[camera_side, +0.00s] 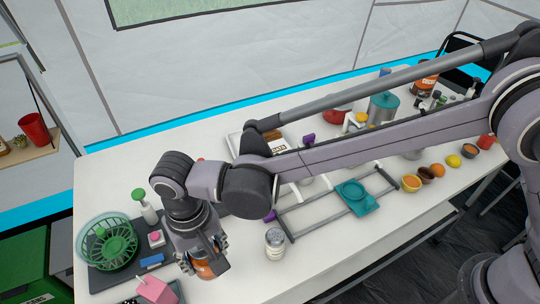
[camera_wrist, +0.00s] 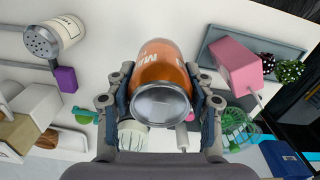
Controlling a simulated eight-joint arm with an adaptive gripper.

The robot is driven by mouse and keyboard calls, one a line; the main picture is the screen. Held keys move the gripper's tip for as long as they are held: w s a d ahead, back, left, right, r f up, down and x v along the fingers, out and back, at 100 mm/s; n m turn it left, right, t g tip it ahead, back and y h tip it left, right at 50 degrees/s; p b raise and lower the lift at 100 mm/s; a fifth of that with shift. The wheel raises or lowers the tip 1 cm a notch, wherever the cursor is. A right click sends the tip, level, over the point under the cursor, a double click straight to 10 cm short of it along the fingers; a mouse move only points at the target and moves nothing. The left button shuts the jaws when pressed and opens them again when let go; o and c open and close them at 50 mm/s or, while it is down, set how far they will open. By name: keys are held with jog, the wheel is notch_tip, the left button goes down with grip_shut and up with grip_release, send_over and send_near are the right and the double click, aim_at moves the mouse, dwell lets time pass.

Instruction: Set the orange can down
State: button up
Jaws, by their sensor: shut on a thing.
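The orange can (camera_wrist: 158,68) is between the two fingers of my gripper (camera_wrist: 160,104) in the wrist view, which are closed on its sides. Its round metal end faces the wrist camera and white lettering shows on its side. In the side view, my gripper (camera_side: 204,262) points down over the front left part of the white table, and a little of the orange can (camera_side: 207,269) shows between the fingers. The fingers hide most of the can there. I cannot tell whether its underside touches the table.
A metal-topped shaker (camera_side: 275,243) stands to the right of my gripper. A pink carton (camera_side: 156,291) on a grey tray is to the left, near the front edge. A green wire basket (camera_side: 109,243) stands farther left. Bare table lies between gripper and shaker.

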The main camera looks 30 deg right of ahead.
aim_at(203, 272)
jog(key=shift+s+a+f, duration=0.35)
jog(key=shift+a+f, duration=0.3)
jog(key=shift+a, duration=0.15)
jog(key=shift+f, duration=1.9)
jog(key=o, duration=0.8)
jog(key=shift+f, duration=0.1)
